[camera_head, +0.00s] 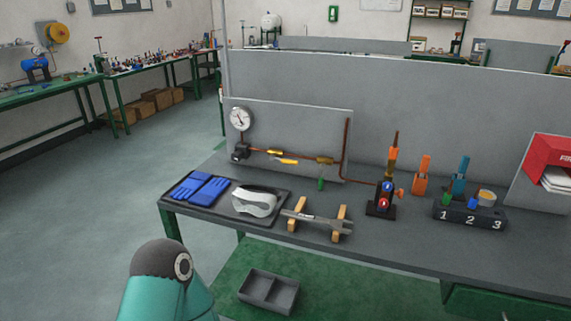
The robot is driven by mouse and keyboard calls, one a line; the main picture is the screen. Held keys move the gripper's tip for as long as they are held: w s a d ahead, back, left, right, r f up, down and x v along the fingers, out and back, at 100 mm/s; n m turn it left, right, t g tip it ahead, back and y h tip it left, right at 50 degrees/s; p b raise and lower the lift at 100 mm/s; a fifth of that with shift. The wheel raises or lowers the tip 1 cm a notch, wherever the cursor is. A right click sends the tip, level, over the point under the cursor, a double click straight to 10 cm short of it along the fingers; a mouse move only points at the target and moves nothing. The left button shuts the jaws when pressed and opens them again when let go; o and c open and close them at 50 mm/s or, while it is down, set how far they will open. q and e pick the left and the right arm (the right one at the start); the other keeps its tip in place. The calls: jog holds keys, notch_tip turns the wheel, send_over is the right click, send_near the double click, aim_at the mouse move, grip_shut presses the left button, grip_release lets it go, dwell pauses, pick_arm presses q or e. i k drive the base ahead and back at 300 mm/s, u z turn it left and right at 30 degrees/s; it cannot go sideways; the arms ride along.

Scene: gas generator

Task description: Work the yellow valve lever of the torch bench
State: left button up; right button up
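The torch bench (400,245) stands at the middle right with a dark grey top and a grey back panel (300,125). The yellow valve lever (286,161) is on a copper pipe (258,152) in front of this panel. It lies nearly along the pipe, pointing right and slightly down. A yellow valve part (274,152) sits just above it. A round gauge (239,118) is to its left. A brass fitting (325,160) with a green handle (321,183) is to its right. Neither gripper shows; nothing visible touches the lever.
A torch stand (382,200) and numbered block (470,215) stand right. A grey bin (268,290) is on the lower green surface.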

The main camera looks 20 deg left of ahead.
aim_at(272, 158)
jog(key=u, duration=0.25)
jog(key=i, duration=0.65)
jog(key=u, duration=0.4)
